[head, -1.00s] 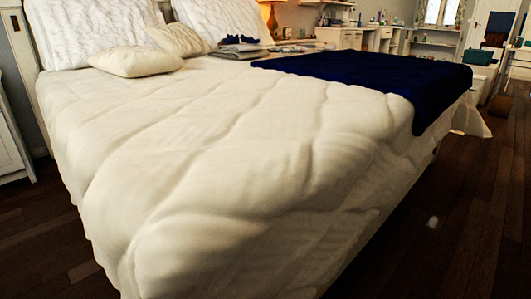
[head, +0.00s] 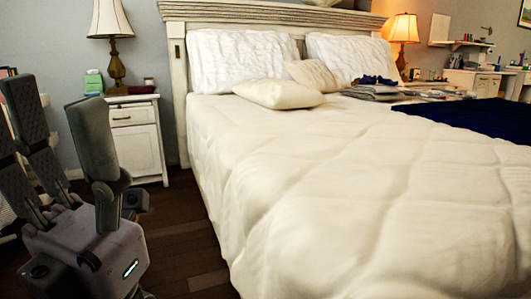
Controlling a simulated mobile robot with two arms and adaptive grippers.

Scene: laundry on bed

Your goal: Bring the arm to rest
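My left gripper (head: 56,102) stands at the left edge of the head view, its dark grey fingers pointing up. The fingers are spread apart with nothing between them. It is to the left of the bed and apart from it, in front of the nightstand side. My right gripper is not in view.
The bed (head: 330,190) with a white quilt fills the middle and right. Pillows (head: 278,94), a stack of folded laundry (head: 380,91) and a dark blue blanket (head: 475,115) lie on it. A white nightstand (head: 136,140) holds a lamp (head: 113,45). Dark floor (head: 182,235) lies clear between.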

